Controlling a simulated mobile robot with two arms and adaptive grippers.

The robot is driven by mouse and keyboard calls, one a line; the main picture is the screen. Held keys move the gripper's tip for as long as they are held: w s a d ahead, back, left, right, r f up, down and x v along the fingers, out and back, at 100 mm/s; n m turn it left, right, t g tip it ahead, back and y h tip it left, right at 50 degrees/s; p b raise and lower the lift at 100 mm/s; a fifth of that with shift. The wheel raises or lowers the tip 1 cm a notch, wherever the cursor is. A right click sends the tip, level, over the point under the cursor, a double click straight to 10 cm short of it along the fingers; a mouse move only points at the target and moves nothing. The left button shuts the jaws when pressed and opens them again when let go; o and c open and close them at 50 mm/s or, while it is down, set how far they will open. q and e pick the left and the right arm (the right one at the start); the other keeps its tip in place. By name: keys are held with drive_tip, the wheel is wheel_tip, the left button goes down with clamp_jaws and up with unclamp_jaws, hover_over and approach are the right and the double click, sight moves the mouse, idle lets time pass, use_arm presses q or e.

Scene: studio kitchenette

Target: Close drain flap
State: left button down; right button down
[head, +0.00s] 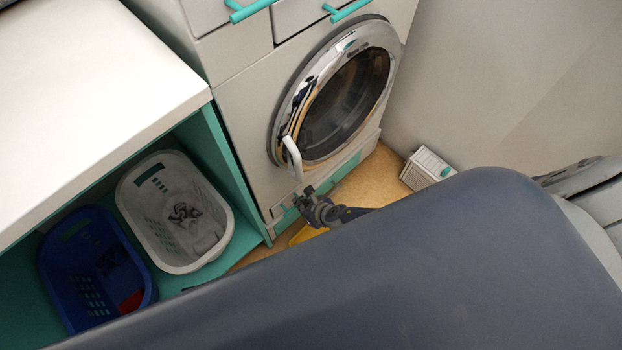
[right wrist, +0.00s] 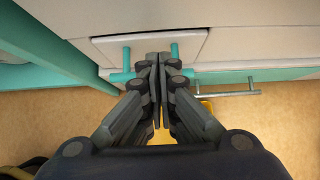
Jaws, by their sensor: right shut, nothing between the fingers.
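The drain flap (right wrist: 108,47) is a small pale panel with a teal handle (right wrist: 120,77), low on the front of the washing machine (head: 245,115). In the right wrist view it lies just beyond my right gripper (right wrist: 157,60). The gripper's fingers are together, empty, and overlap the middle of the handle; I cannot tell whether they touch it. In the head view my right gripper (head: 306,193) is low at the washer's front, below the round door, and hides most of the flap area. How far the flap stands open is unclear. My left gripper is out of view.
A yellow object (head: 304,235) lies on the floor under my right gripper. A white slatted box (head: 427,168) stands by the wall to the right. White (head: 135,215) and blue (head: 60,285) baskets sit in the teal shelf on the left. My dark arm link covers the lower head view.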

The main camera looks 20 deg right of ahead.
drive_tip(key=v, duration=1.1)
drive_tip(key=shift+s, duration=0.25)
drive_tip(key=shift+r, duration=0.1)
